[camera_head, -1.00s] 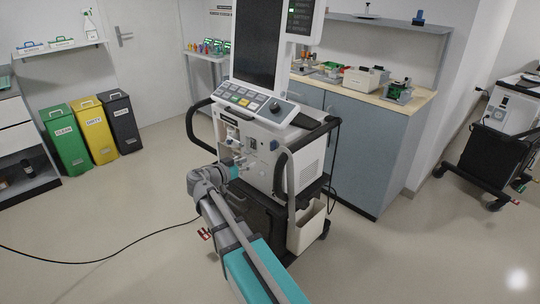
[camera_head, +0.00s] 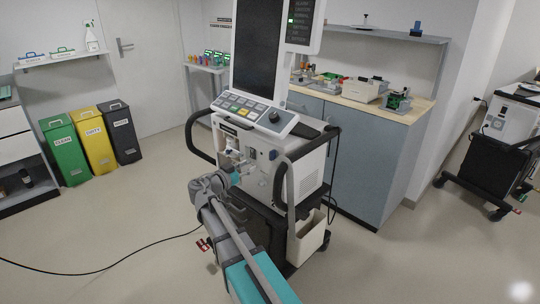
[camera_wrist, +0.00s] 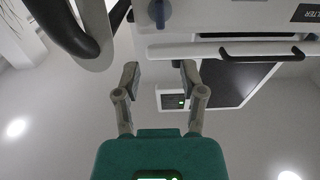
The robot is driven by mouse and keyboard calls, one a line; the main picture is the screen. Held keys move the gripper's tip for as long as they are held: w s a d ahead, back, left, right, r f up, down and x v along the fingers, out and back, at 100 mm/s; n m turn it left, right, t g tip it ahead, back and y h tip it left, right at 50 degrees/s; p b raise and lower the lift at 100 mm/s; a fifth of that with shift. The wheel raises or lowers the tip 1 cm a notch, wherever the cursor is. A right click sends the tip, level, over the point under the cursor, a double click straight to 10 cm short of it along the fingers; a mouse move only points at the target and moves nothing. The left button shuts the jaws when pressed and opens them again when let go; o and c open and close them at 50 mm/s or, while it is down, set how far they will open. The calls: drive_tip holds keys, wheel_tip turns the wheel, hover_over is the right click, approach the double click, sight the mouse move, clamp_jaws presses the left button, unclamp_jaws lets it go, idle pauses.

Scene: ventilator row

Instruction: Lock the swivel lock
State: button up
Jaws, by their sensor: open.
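The ventilator (camera_head: 300,172) stands upright on its cart in the middle of the head view. A small blue knob (camera_head: 273,155), which looks like the swivel lock, sits on its front; it also shows at the top of the wrist view (camera_wrist: 159,12). Its exact turn is hard to read. My gripper (camera_wrist: 160,72) is open and empty, with its two fingers spread below the knob in the wrist view and apart from it. In the head view my gripper (camera_head: 248,170) is close to the ventilator's front, left of and slightly below the knob.
A black handle (camera_wrist: 262,52) and a panel labelled FILTER are right of the knob in the wrist view. The cart's curved black push handle (camera_head: 193,140) is at its left. Red caster pedals (camera_head: 203,245) are low down.

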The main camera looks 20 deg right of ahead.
sight(270, 154)
drive_tip(key=x, duration=1.2)
drive_tip(key=shift+c, duration=0.3)
clamp_jaws()
